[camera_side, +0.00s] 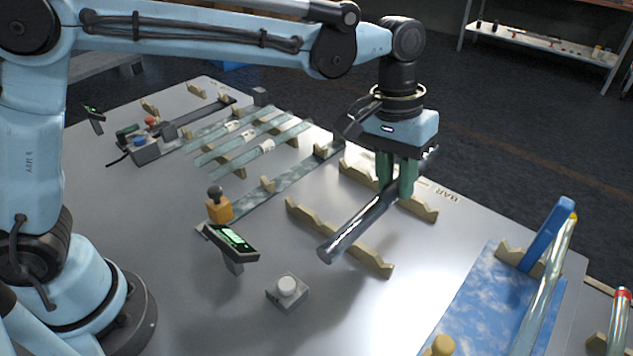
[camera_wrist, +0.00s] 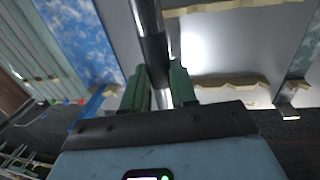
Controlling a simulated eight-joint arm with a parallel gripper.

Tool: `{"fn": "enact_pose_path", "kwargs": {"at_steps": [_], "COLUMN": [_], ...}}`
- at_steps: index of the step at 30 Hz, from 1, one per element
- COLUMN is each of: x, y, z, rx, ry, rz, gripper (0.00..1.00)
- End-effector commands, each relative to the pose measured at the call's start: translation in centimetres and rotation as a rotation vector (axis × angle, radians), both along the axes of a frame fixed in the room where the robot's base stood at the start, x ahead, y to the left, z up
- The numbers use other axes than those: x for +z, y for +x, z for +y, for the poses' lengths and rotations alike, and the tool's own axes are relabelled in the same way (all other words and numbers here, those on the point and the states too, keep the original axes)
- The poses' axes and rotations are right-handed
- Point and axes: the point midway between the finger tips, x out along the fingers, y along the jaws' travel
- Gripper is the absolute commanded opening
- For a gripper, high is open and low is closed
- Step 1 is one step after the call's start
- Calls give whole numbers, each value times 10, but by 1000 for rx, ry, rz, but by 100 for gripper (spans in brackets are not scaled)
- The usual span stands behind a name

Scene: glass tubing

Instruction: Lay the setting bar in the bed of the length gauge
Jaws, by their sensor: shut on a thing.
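The setting bar (camera_side: 357,225) is a long dark metal rod, lying slantwise over two notched cream supports beside the "BAR" lettering. My gripper (camera_side: 397,180) points down with its green fingers shut on the bar toward its far end. In the wrist view the bar (camera_wrist: 148,22) runs up from between my fingers (camera_wrist: 160,88). Whether it touches the notches or hangs just above them, I cannot tell. What looks like the length gauge is a long grey bed (camera_side: 290,187) with an orange block and black knob (camera_side: 219,204) at its near end. No bar lies in that bed.
A lit readout (camera_side: 232,238) and a white button (camera_side: 287,288) stand in front. Several glass tubes (camera_side: 250,140) lie on supports behind the grey bed. A button box (camera_side: 146,147) is at the back left.

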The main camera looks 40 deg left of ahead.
Motion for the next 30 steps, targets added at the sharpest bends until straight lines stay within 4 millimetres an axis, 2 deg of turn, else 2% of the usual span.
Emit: {"fn": "enact_pose_path", "kwargs": {"at_steps": [1,3,9,12,19,30], "x": [2,4,8,9,5,-38], "y": [8,15,21,21,24,53], "z": [27,58,131,154,181,247], "rx": [12,12,8,5,1,3], "ry": [1,1,-3,-5,-7,-7], "rz": [1,2,3,3,1,1], "gripper": [0,0,0,0,0,0]}}
